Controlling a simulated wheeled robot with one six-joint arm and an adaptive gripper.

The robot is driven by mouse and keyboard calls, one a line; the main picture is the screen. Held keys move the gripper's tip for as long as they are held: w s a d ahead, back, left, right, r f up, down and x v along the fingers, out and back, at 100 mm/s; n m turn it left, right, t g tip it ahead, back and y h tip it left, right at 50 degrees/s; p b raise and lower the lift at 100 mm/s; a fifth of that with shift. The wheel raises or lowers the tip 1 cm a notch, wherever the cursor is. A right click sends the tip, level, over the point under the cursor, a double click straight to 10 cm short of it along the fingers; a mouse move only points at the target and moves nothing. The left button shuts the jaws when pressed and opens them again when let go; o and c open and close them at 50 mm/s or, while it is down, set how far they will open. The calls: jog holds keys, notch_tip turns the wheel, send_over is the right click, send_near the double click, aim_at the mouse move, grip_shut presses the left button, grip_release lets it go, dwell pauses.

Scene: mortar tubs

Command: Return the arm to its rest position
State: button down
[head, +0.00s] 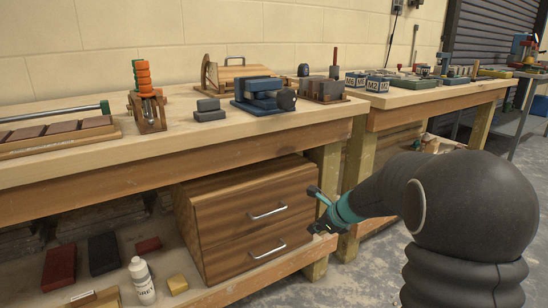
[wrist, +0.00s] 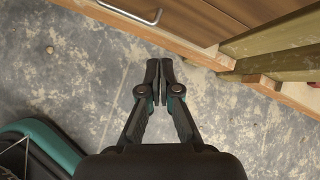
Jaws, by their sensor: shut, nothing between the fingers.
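My gripper (wrist: 158,78) points down over the grey concrete floor in the wrist view. Its two dark fingers are together with nothing between them.
A second bench (head: 400,97) stands right. Bare floor (wrist: 90,75) lies below my gripper.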

jog(key=s+r+n+g+h+p, duration=0.1)
jog(key=s+r+n+g, duration=0.1)
jog(key=s+n, duration=0.75)
jog(key=s+r+n+g+h+p, duration=0.1)
jog(key=s+n+g, duration=0.1)
jog(key=s+n, duration=0.75)
jog(key=s+r+n+t+h+p, duration=0.1)
jog(key=s+r+n+p, duration=0.1)
jog(key=s+r, duration=0.4)
jog(key=s+r+n+t+h+p, duration=0.1)
jog(key=s+r+n+p, duration=0.1)
jog(key=s+r, duration=0.4)
jog(key=shift+s+d+n+t+h, duration=0.4)
jog(key=shift+s+n, duration=0.4)
jog(key=shift+s, duration=1.65)
